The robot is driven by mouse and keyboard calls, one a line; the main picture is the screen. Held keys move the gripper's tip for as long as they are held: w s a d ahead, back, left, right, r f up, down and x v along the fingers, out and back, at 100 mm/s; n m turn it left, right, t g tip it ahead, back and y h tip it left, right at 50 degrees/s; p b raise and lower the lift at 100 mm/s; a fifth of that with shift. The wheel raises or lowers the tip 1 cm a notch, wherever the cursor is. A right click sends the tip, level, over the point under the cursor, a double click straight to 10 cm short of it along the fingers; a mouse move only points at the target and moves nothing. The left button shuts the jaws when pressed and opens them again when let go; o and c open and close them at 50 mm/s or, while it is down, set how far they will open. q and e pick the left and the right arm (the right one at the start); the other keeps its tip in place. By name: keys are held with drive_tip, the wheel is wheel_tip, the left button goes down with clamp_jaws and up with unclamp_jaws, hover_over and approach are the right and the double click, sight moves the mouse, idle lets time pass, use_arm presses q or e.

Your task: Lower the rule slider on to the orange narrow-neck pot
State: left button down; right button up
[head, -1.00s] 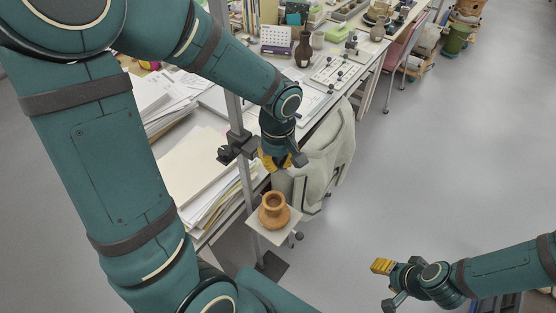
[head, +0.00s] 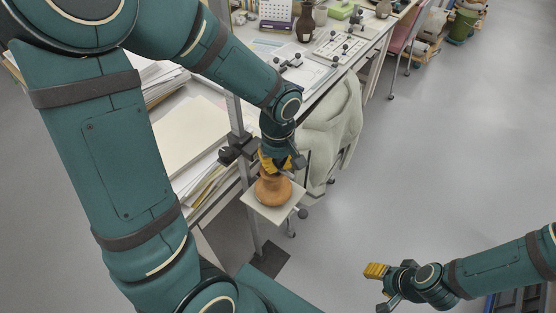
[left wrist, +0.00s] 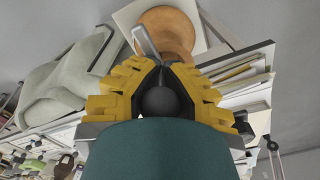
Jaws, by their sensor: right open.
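The dark rule slider (head: 237,151) sits on an upright grey metal post (head: 246,183) beside the pot. My left gripper (head: 282,163) is right above the pot and hides its neck from the head. In the left wrist view its yellow fingers close around a dark round knob (left wrist: 160,101). A grey bar (left wrist: 146,42) overlaps the pot there; I cannot tell whether it touches. My right gripper (head: 378,286) is open and empty.
A desk with stacked papers (head: 190,135) lies left of the post. A chair with a pale cloth (head: 330,125) stands close behind the pot. Small parts and a dark vase (head: 305,22) are further back. The floor at right is clear.

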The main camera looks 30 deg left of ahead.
use_arm(q)
drive_tip(key=shift+s+f+b, duration=0.1)
drive_tip(key=shift+f+b, duration=0.35)
drive_tip(key=shift+f, duration=0.5)
drive_tip(key=c, duration=1)
unclamp_jaws()
drive_tip(key=shift+c, duration=0.2)
drive_tip(key=shift+r, duration=0.1)
wheel_tip(320, 180, up, 12)
drive_tip(key=shift+f, duration=0.1)
